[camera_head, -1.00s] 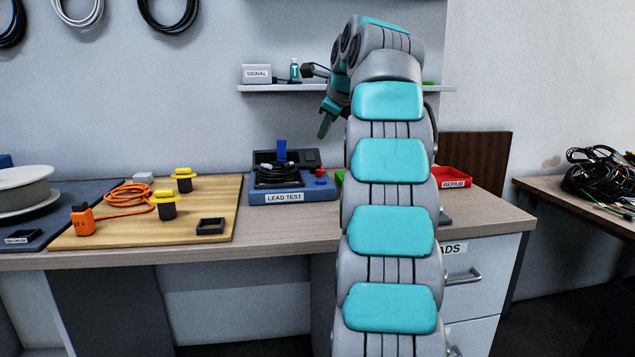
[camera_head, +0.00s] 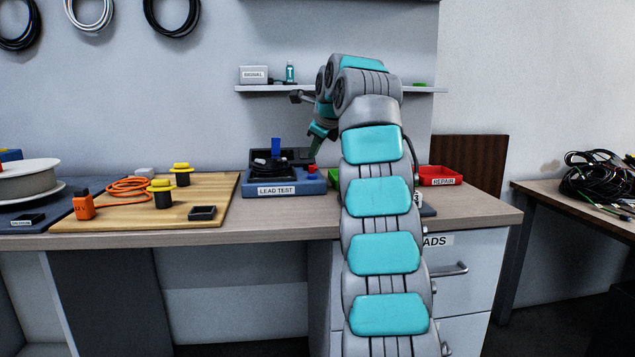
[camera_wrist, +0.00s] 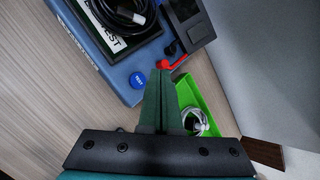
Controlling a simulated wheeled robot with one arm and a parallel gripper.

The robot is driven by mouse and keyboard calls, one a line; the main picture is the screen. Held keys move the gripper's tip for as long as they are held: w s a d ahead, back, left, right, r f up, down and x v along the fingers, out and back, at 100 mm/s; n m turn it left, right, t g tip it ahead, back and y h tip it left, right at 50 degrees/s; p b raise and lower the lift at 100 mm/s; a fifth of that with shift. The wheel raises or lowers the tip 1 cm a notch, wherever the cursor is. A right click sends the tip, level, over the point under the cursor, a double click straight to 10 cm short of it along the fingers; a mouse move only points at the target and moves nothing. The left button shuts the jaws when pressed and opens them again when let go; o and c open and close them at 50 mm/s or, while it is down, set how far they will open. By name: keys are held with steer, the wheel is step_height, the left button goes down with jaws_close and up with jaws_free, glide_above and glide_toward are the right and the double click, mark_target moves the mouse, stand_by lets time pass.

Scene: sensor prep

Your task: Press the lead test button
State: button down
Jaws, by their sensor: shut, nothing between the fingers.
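The blue LEAD TEST unit (camera_head: 284,189) stands on the bench, with a coil of black cable (camera_head: 268,167) on top. In the wrist view, the unit (camera_wrist: 93,57) has a round blue button (camera_wrist: 138,80) marked TEST near its edge. A red lever-like part (camera_wrist: 173,63) sits beside a dark box on the unit. My gripper (camera_head: 314,151) is shut and empty, pointing down above the unit's right end. In the wrist view my gripper's tips (camera_wrist: 159,79) are between the button and the red part, close to both; contact cannot be told.
A green tray (camera_wrist: 206,97) with a pale cable lies beside the unit. A red REPAIR tray (camera_head: 439,176) is farther right. A wooden board (camera_head: 110,217) with orange cable and yellow-topped pieces lies left. A shelf (camera_head: 350,90) is on the wall above.

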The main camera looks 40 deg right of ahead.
mark_target(315, 177)
steer(key=shift+d+f, duration=0.15)
steer(key=shift+f, duration=0.3)
steer(key=shift+f+b, duration=0.55)
steer(key=shift+f, duration=0.4)
stand_by(1.1)
steer(key=shift+a+f, duration=0.2)
steer(key=shift+f, duration=0.2)
steer(key=shift+f+b, duration=0.3)
steer(key=shift+f, duration=0.2)
stand_by(0.8)
steer(key=shift+r, duration=0.15)
steer(key=shift+r+p, duration=0.75)
steer(key=shift+p, duration=0.45)
